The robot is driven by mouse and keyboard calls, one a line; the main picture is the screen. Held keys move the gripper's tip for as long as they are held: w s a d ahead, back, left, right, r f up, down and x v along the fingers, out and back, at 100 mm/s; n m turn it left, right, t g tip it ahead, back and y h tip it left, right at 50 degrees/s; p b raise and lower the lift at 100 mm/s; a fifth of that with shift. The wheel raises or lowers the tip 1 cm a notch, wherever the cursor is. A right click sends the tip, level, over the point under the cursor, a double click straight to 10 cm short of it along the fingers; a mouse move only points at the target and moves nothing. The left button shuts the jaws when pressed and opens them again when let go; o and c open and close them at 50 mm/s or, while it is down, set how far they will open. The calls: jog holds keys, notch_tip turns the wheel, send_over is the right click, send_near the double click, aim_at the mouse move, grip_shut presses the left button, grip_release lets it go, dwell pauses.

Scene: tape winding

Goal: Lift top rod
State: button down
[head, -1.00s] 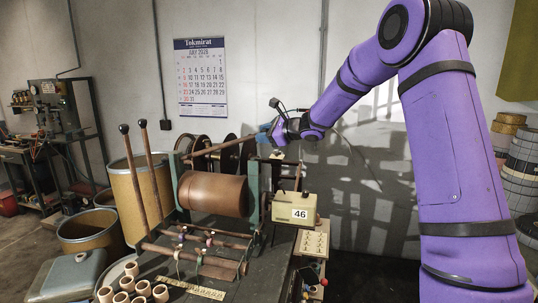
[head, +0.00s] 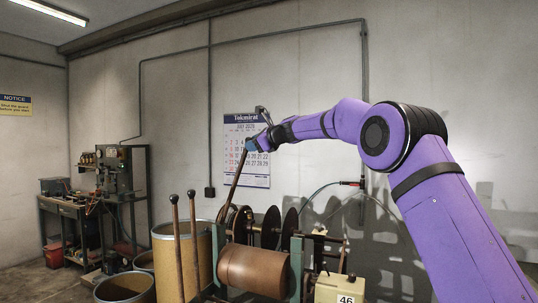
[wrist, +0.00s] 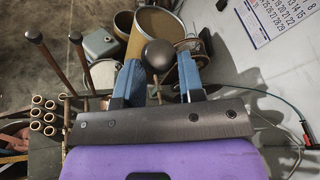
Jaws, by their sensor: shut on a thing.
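My gripper (head: 253,146) is raised in front of the wall calendar and shut on a long brown rod (head: 237,178). The rod hangs steeply tilted from it, its lower end down by the dark reels (head: 271,226) of the winding machine. In the wrist view, the dark round knob of the rod (wrist: 160,54) sits between the blue fingers (wrist: 159,72). Whether the rod's lower end is clear of the machine or still touches it, I cannot tell. The brown drum (head: 253,271) lies on the machine below.
Two rods with dark knobs (head: 175,245) stand upright left of the drum. A tan barrel (head: 176,262) is behind them. A box marked 46 (head: 338,290) stands at the right. The wall with the calendar (head: 257,175) is close behind my gripper; the air above is free.

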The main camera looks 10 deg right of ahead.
jog(key=w+a+r, duration=0.2)
jog(key=w+a, duration=0.4)
jog(key=a, duration=0.2)
jog(key=shift+a+r, duration=0.25)
jog(key=shift+r, duration=0.05)
dwell(0.4)
jog(key=shift+w, duration=0.15)
jog(key=shift+r, duration=0.1)
jog(key=c, duration=0.8)
grip_release()
jog(key=shift+d+r, duration=0.1)
jog(key=v, duration=1)
jog(key=shift+s+d, duration=0.15)
jog(key=shift+s, duration=0.15)
